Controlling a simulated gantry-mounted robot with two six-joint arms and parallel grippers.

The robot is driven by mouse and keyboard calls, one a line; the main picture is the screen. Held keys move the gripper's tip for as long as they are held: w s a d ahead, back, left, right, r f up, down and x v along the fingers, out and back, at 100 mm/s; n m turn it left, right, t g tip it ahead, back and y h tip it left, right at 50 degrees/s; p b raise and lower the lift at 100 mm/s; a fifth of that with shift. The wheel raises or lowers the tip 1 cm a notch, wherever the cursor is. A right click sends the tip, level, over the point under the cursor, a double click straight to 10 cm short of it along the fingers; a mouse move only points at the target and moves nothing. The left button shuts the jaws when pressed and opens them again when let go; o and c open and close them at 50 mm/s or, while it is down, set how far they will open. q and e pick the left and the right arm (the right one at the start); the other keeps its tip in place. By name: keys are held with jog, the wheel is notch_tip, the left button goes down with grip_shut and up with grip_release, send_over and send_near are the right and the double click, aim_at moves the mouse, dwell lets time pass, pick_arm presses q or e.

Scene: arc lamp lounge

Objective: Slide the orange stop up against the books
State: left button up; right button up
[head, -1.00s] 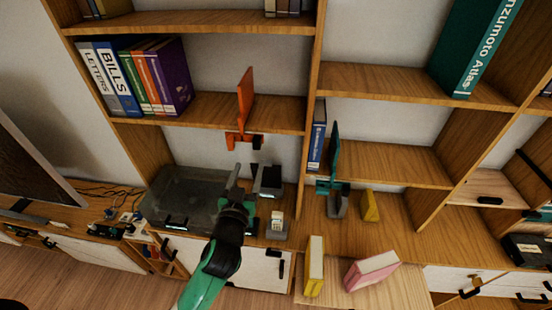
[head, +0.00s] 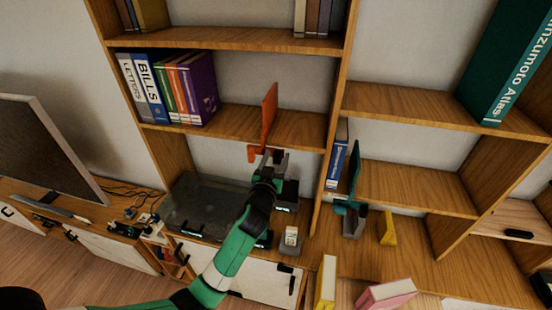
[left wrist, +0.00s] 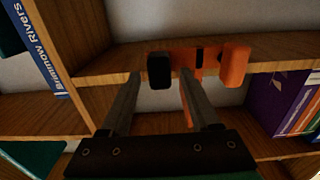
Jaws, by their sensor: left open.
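The orange stop (head: 269,112) is an upright plate on the middle-left shelf, with a clamp under the shelf's front edge. In the left wrist view its orange clamp (left wrist: 236,66) and a black knob (left wrist: 159,70) show at the shelf edge. The books (head: 165,88), binders and coloured volumes ending in a purple one (left wrist: 272,103), stand at the shelf's left end. Bare shelf separates them from the stop. My left gripper (head: 275,157) is open just below the stop, its fingers on either side of the knob in the wrist view. I cannot tell whether they touch it. My right gripper is not in view.
A teal stop (head: 354,175) and a blue book (head: 337,155) are on the lower shelf to the right. A dark translucent box (head: 205,205) stands below my gripper. A wooden upright (head: 333,120) bounds the shelf on the right.

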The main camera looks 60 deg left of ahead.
pick_arm(q)
grip_shut()
dwell(1.4)
